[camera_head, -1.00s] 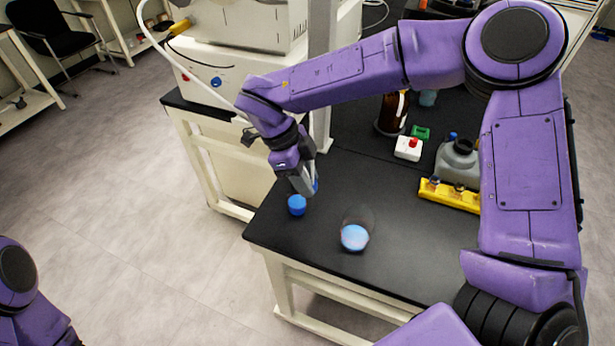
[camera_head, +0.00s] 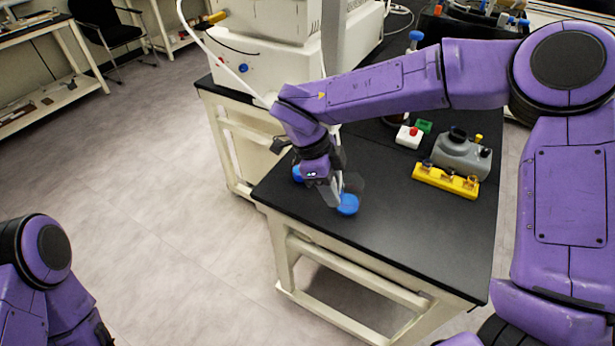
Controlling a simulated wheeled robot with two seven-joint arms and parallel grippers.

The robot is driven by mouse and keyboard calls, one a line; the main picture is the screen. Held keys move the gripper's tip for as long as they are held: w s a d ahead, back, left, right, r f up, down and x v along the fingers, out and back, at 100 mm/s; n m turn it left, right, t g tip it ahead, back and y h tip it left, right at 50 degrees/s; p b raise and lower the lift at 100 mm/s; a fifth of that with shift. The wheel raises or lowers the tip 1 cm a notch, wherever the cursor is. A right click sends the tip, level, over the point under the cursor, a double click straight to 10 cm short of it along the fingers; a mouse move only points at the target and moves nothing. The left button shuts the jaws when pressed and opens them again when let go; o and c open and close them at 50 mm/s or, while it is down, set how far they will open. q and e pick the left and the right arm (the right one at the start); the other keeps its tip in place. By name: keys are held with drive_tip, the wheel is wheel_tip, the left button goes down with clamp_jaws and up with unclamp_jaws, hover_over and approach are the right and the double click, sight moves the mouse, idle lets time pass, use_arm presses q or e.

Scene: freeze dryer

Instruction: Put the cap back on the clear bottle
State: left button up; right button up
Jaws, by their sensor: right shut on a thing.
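The clear bottle (camera_head: 354,184) stands near the front left part of the black table, and blue shows at its lower part. My right gripper (camera_head: 338,199) is low and tilted at the bottle's left side, overlapping it in the picture. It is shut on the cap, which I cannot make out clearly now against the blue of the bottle. Whether the gripper touches the bottle cannot be told. My left gripper is out of view; only part of my left arm shows at the lower left.
A small blue object (camera_head: 297,174) is partly hidden behind my right wrist. A yellow rack (camera_head: 445,180), a grey container (camera_head: 462,157) and a white box with a red button (camera_head: 408,137) stand to the right. The black table (camera_head: 400,230) is clear in front of the rack.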

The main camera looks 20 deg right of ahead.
drive_tip(key=shift+w+n, duration=0.1)
drive_tip(key=shift+n, duration=0.5)
drive_tip(key=w+f+n+t+y, duration=0.1)
drive_tip(key=n+t, duration=0.1)
drive_tip(key=n, duration=0.6)
drive_tip(key=w+f+n+t+y, duration=0.1)
drive_tip(key=f+n+t, duration=0.1)
drive_tip(key=n, duration=0.6)
drive_tip(key=w+f+n+t+y, duration=0.1)
drive_tip(key=f+n+t, duration=0.1)
drive_tip(key=n, duration=0.5)
drive_tip(key=shift+w+a+n+t+y, duration=0.15)
drive_tip(key=shift+a+n+t+y, duration=0.15)
drive_tip(key=shift+n+t, duration=0.15)
